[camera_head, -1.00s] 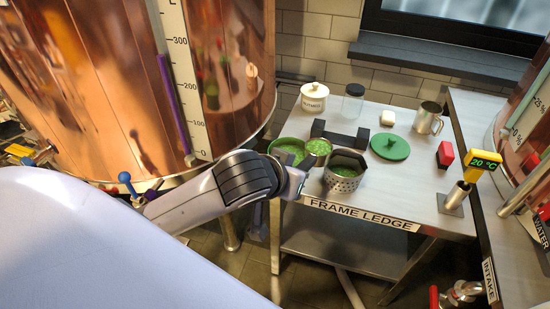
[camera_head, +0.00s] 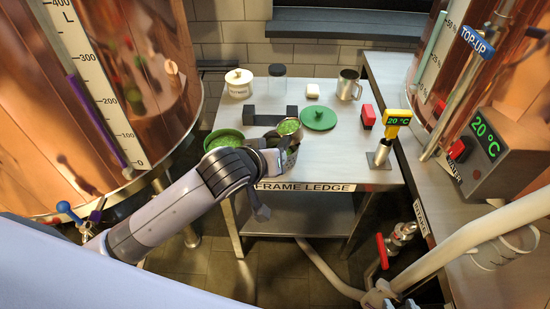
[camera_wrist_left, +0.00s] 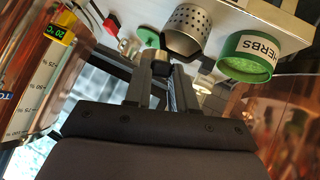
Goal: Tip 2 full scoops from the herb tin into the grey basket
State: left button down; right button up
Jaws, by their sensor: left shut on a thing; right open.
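The green herb tin (camera_head: 222,139) stands open at the table's front left; its HERBS label shows in the left wrist view (camera_wrist_left: 258,48). The grey perforated basket (camera_head: 291,160) stands to its right, partly hidden by my wrist and the scoop. It also shows in the left wrist view (camera_wrist_left: 186,22). My left gripper (camera_wrist_left: 163,68) is shut on the scoop (camera_head: 288,128), whose handle is mostly hidden. The scoop holds green herbs and appears above or just behind the basket's rim; its height is unclear. My right gripper is open, but I cannot make out its fingertips.
Behind are a black block-ended rest (camera_head: 270,117), a white NUTMEG jar (camera_head: 239,84), a glass jar (camera_head: 277,84) and a steel mug (camera_head: 348,86). A green lid (camera_head: 318,118), red block (camera_head: 368,115) and thermometer (camera_head: 382,150) stand right.

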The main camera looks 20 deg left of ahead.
notch_tip(320, 180, down, 21)
jog(key=a+b, duration=0.1)
jog(key=b, duration=2.3)
pick_arm(q)
jog(key=a+f+n+t+h+b, duration=0.3)
jog(key=a+f+n+t+h, duration=0.2)
jog(key=n, duration=0.9)
notch_tip(320, 180, down, 3)
jog(key=t+h, duration=0.3)
jog(key=h, duration=0.2)
jog(key=shift+s+a+t, duration=0.15)
jog(key=shift+t, duration=0.25)
pick_arm(e)
jog(key=shift+n+t+y, duration=0.4)
jog(key=shift+y, duration=0.3)
jog(key=w+a+r, duration=0.2)
jog(key=a, duration=0.1)
jog(key=shift+w+a, duration=0.15)
jog(key=shift+w, duration=0.15)
pick_arm(q)
jog(key=shift+r, duration=0.1)
pick_arm(e)
jog(key=shift+w, duration=0.15)
